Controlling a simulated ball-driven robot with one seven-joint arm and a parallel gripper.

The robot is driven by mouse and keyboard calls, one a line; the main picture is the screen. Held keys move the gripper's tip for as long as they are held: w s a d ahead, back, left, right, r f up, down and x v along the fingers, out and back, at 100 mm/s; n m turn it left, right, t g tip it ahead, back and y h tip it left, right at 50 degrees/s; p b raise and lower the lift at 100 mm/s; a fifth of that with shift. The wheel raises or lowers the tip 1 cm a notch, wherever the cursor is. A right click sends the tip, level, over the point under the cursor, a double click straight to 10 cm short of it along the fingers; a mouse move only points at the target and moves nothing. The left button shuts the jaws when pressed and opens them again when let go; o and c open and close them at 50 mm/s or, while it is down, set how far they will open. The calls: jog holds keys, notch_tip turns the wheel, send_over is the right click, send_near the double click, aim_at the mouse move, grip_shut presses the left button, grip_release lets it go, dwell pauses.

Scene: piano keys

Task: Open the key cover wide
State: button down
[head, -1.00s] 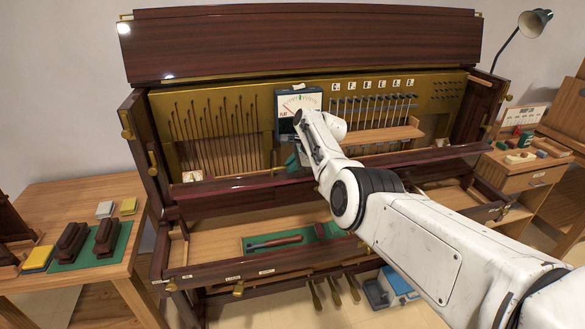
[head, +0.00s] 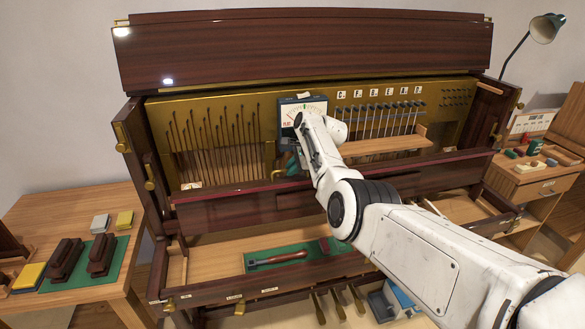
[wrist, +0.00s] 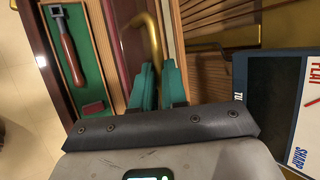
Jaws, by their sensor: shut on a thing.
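The key cover (head: 235,208) is a long, glossy dark red-brown panel across the front of the piano, below the strings. Its broad front face shows, and it stands tilted up above the key bed. A brass handle (wrist: 148,35) shows in the wrist view, running between my teal fingertips. My gripper (wrist: 158,72) is shut on this handle. In the head view my gripper (head: 293,163) is at the cover's upper edge near the middle, partly hidden by my own wrist.
A tuning meter (head: 303,108) stands right behind my gripper. A tray with a red-handled hammer (head: 278,258) lies below the cover. A bench with blocks (head: 103,255) stands left; a cabinet with small items (head: 530,165) stands right.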

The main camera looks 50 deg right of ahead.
jog(key=shift+w+d+r, duration=0.1)
jog(key=shift+r, duration=0.05)
jog(key=c, duration=1.2)
grip_release()
jog(key=shift+o, duration=0.2)
jog(key=v, duration=1)
jog(key=shift+s+r, duration=0.2)
